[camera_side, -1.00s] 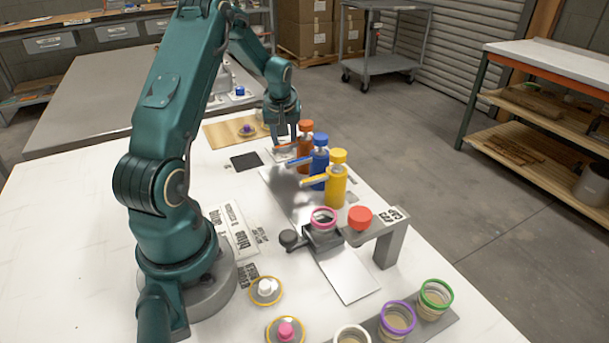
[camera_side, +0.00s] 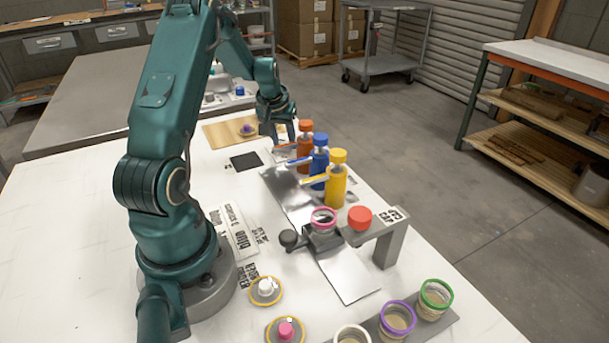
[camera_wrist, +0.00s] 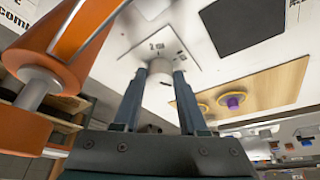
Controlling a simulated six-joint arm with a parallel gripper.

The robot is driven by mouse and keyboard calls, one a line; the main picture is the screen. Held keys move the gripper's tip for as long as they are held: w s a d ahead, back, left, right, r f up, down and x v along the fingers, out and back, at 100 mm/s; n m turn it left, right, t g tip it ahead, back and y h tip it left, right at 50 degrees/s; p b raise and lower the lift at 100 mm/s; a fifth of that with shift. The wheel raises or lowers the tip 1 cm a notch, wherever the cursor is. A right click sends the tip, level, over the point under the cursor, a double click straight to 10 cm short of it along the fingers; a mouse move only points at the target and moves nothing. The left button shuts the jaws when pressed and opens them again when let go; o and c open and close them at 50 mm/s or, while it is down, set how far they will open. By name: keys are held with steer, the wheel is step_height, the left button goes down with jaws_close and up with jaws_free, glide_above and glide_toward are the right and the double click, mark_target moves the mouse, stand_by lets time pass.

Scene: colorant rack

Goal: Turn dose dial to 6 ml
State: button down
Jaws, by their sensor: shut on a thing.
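The dose dial is a small pale round knob (camera_wrist: 160,70) on a white plate (camera_wrist: 152,45) with printed marks, in the wrist view. My gripper (camera_wrist: 159,75) is shut on the knob, with one dark finger on each side of it. The marks are too small and partly hidden, so I cannot tell the setting. In the side view my gripper (camera_side: 280,138) is low over the plate, left of the orange bottle, and the knob is hidden there.
Orange (camera_side: 305,150), blue (camera_side: 320,165) and yellow (camera_side: 337,185) pump bottles stand in a row close to my gripper. The orange one looms at left in the wrist view (camera_wrist: 55,70). A black pad (camera_side: 246,161) and tan board (camera_side: 222,134) lie left of the dial.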

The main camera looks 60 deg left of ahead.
steer(key=shift+c, duration=2.2)
jaws_free()
steer(key=shift+v, duration=2.55)
steer(key=w+d+r+m+t+y, duration=0.15)
steer(key=d+r+m, duration=0.25)
steer(key=d+r, duration=0.65)
steer(key=s+d+m+h, duration=0.2)
steer(key=s+d, duration=0.4)
steer(key=d, duration=0.4)
steer(key=s+d+m+t+h, duration=0.1)
steer(key=s+d+m+h, duration=0.1)
steer(key=s+d, duration=0.5)
steer(key=d+m, duration=0.1)
steer(key=d, duration=0.2)
steer(key=shift+f+m+h, duration=0.3)
steer(key=shift+f+h, duration=0.05)
